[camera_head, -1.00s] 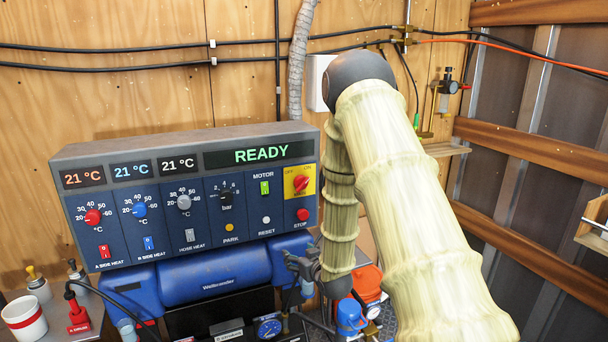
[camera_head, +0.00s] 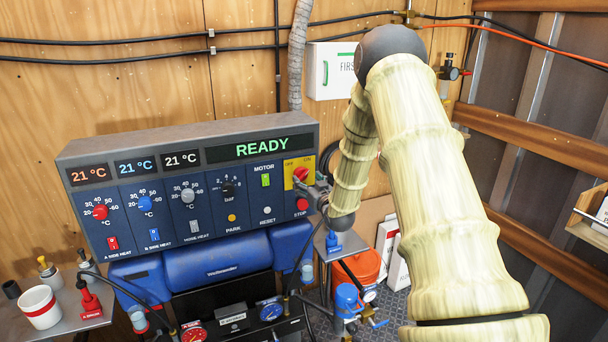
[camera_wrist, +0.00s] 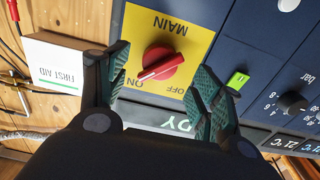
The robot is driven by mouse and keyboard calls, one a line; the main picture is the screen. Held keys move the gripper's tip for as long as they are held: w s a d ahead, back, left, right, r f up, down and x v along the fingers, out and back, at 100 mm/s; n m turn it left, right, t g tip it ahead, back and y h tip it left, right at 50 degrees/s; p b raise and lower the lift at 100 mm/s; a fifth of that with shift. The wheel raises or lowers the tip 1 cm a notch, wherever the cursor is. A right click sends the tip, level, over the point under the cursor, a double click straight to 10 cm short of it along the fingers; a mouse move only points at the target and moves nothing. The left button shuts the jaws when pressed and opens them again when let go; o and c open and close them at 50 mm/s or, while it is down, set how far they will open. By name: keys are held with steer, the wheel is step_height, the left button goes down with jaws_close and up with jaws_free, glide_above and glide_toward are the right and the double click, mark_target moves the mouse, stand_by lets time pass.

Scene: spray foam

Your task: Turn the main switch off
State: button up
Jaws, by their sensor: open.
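The main switch is a red rotary knob (camera_wrist: 162,64) on a yellow plate (camera_wrist: 195,35). In the wrist view, which is upside down, its white line points towards ON. My gripper (camera_wrist: 160,70) is open, with one dark green finger on each side of the knob; I cannot tell whether either touches it. In the head view, my gripper (camera_head: 309,186) is at the right end of the control panel (camera_head: 130,205), and it partly hides the yellow plate and the switch (camera_head: 300,173).
The green MOTOR switch (camera_wrist: 237,80) lies close to one finger. The red STOP button (camera_head: 302,204) is just below my gripper in the head view. The display (camera_head: 262,148) reads READY. A first aid box (camera_head: 335,70) hangs on the wall behind.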

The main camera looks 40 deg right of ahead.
mark_target(304, 178)
steer(key=shift+p+x, duration=0.7)
steer(key=shift+x, duration=1.35)
